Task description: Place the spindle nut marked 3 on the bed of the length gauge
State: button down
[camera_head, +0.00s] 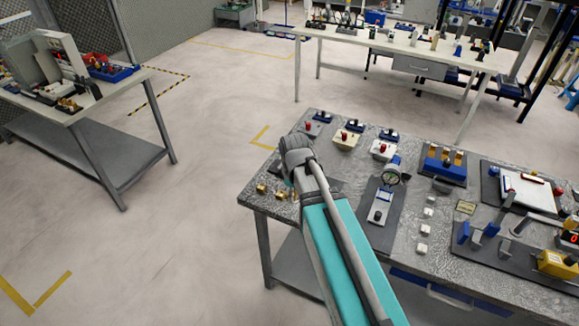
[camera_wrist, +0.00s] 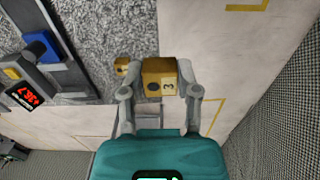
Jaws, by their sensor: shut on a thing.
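My gripper (camera_wrist: 160,92) is shut on a brass nut (camera_wrist: 155,88), a block-like piece with a dark hole and the number 3 on a pale label. In the wrist view it is between the two fingertips, above the table's edge area. In the head view my wrist hides the fingers and the held nut. A device with a red digital display (camera_wrist: 24,95) and a blue block (camera_wrist: 42,46) lies on a dark base at the left of the wrist view. I cannot tell if it is the length gauge, whose bed I cannot make out.
Another brass nut (camera_wrist: 122,66) lies on the speckled grey table beside the held one. Small brass pieces (camera_head: 262,188) sit at the table's left corner. Blue blocks (camera_head: 464,232) and a yellow housing (camera_head: 556,264) are farther right.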

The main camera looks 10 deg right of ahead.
jog(key=shift+w+a, duration=0.15)
jog(key=shift+w, duration=0.1)
jog(key=shift+w, duration=0.1)
jog(key=shift+w+r, duration=0.1)
jog(key=shift+w, duration=0.1)
jog(key=w+d+r+p, duration=0.1)
jog(key=w+d, duration=0.5)
jog(key=w, duration=0.2)
jog(key=shift+r, duration=0.2)
jog(key=shift+w, duration=0.1)
